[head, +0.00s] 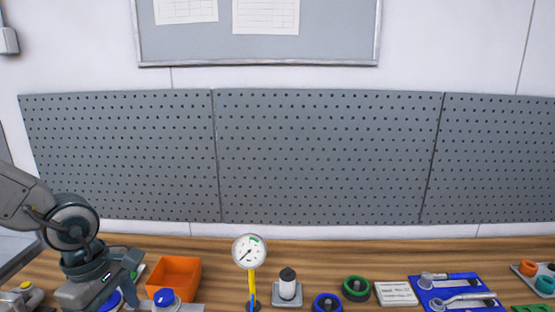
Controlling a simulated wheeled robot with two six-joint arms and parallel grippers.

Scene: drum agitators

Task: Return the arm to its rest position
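My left arm comes in from the left, and its gripper (126,281) hangs low over the left part of the wooden bench (330,257). Its dark fingers show at the lower left, beside an orange bin (174,275). A blue part (113,300) shows just under the gripper; I cannot tell whether the fingers touch it or how far apart they are. My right arm and gripper are out of view.
Along the bench front stand a blue knob (164,297), a dial gauge (249,252) on a yellow stem, a black-capped white cylinder (288,284), blue (327,303) and green (356,289) rings, a label card (395,293) and a blue wrench tray (425,295). A pegboard (330,155) is behind.

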